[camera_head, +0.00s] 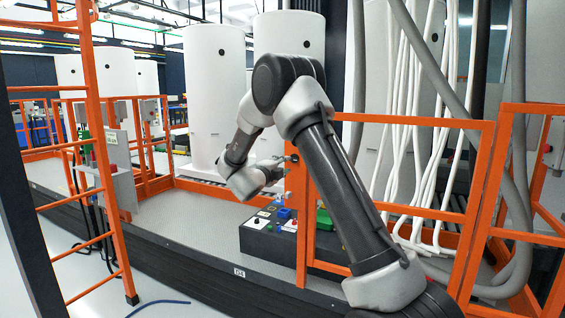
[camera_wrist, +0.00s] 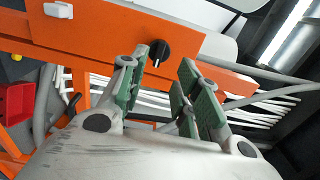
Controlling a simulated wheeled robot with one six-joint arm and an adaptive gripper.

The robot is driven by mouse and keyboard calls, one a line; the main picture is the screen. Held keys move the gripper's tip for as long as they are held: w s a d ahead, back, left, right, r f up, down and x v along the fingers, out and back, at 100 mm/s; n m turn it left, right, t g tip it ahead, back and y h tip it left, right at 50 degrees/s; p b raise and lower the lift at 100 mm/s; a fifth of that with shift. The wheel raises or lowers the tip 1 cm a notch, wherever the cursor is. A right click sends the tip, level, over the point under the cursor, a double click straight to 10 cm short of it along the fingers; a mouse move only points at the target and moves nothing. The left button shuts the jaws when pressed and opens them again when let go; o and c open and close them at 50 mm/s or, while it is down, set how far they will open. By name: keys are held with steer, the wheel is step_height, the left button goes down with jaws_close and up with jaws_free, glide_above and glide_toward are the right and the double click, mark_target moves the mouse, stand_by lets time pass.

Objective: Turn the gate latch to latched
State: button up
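The gate latch is a black round knob (camera_wrist: 160,53) with a pale pointer mark, on an orange plate (camera_wrist: 100,38) in the wrist view. My gripper (camera_wrist: 163,70) is open, its green-padded fingers spread on both sides of the knob's line. The knob appears between or just beyond the fingertips; I cannot tell whether they touch it. In the head view my gripper (camera_head: 283,162) is at the orange gate's left post (camera_head: 299,215), near its top. The latch is too small there to read its setting.
A dark control box (camera_head: 262,240) with coloured buttons stands on the platform below my gripper. Orange railings (camera_head: 100,150) stand at the left. White hoses (camera_head: 405,120) hang behind the gate. A red bin (camera_wrist: 15,103) shows in the wrist view.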

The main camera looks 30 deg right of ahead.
steer(key=x, duration=0.7)
steer(key=shift+d, duration=0.3)
steer(key=shift+w+f, duration=0.1)
jaws_close()
